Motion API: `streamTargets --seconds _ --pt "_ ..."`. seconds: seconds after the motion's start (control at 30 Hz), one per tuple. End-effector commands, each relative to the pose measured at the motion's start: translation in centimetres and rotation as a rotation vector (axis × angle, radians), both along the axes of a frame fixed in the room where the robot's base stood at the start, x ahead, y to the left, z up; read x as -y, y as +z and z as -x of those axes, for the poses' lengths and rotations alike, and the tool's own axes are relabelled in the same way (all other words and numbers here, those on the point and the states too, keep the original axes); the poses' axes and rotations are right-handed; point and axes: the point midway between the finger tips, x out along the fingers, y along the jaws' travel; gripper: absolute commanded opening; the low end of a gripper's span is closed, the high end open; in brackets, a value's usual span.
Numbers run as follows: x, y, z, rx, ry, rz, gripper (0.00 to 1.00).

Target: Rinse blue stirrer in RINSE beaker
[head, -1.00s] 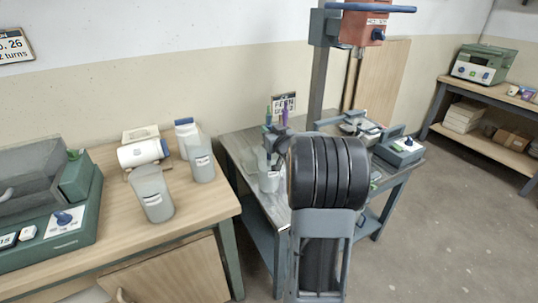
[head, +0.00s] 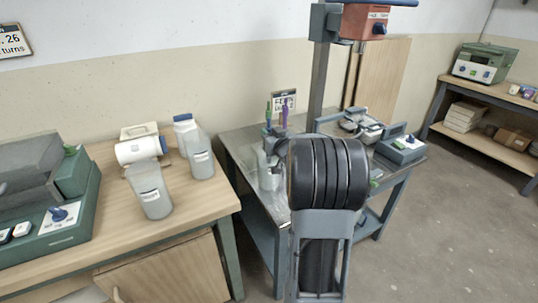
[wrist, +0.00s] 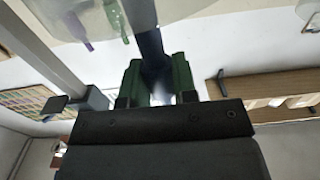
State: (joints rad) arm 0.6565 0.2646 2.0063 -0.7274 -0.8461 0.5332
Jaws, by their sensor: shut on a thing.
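My gripper (wrist: 160,85) shows in the wrist view with its green fingers shut on a dark blue rod, the blue stirrer (wrist: 151,45). In the wrist view a clear beaker rim or wall crosses the top, beside a purple stirrer (wrist: 76,26) and a green stirrer (wrist: 115,18). In the head view the green stirrer (head: 268,112) and purple stirrer (head: 285,112) stand upright at a clear beaker (head: 266,175) on the metal table. My arm hides most of my gripper there. Two grey beakers, one in front (head: 152,195) and one behind (head: 201,160), stand on the wooden bench; their labels are unreadable.
A white cylindrical container (head: 138,150) lies on the bench, and a green machine (head: 52,210) stands at its left. A grey device (head: 400,150) stands on the metal table's right. Open floor (head: 440,220) lies at right.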

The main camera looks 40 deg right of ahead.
Motion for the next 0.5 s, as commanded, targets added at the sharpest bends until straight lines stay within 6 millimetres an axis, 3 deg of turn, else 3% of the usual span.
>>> streamTargets --seconds 0.27,0.5 --pt "0.0 0.6 0.0 0.001 0.000 0.000 0.00" --pt "0.0 2.4 0.0 0.001 -0.001 0.000 0.00"
